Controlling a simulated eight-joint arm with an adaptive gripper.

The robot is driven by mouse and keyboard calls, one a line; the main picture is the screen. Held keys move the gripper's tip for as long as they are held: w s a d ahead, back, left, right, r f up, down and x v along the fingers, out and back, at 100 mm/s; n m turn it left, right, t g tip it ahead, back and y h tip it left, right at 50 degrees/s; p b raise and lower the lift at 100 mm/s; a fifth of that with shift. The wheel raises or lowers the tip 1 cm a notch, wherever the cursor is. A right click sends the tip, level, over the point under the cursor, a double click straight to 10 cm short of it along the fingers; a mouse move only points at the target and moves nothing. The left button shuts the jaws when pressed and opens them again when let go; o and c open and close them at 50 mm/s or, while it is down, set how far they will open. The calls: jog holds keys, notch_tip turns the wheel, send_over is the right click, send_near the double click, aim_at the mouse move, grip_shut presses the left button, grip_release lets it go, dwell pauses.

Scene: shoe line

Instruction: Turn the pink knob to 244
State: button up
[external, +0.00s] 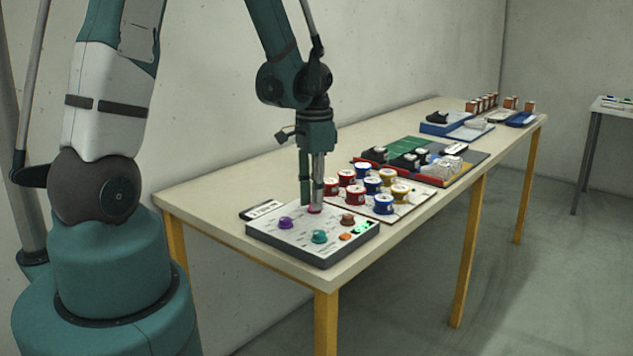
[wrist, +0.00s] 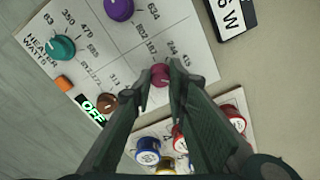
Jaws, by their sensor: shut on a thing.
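The pink knob (wrist: 160,72) sits on a light control panel (wrist: 85,30), between my two fingertips in the wrist view. In the external view a little of the pink knob (external: 314,210) shows under my gripper (external: 314,200). My gripper, also in the wrist view (wrist: 160,84), points down and is shut on the pink knob. Printed numbers beside the knob include one that looks like 244. The fingers hide part of the knob, and I cannot read its pointer direction.
The panel also has a purple knob (external: 285,223), a teal knob (external: 319,236), a brown knob (external: 347,218) and an orange button (external: 345,236). A small display (external: 260,209) lies behind it. Several coloured spools (external: 384,204) stand close to the right.

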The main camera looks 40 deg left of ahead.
jog(key=shift+n, duration=0.4)
jog(key=n+b, duration=0.1)
jog(key=n, duration=0.1)
jog(key=shift+f+n+b, duration=0.1)
jog(key=shift+n+b, duration=0.2)
jog(key=n+b, duration=0.1)
jog(key=n, duration=0.3)
jog(key=n+b, duration=0.1)
jog(key=n, duration=0.3)
jog(key=shift+n+b, duration=0.65)
jog(key=shift+n, duration=1.55)
jog(key=o, duration=0.9)
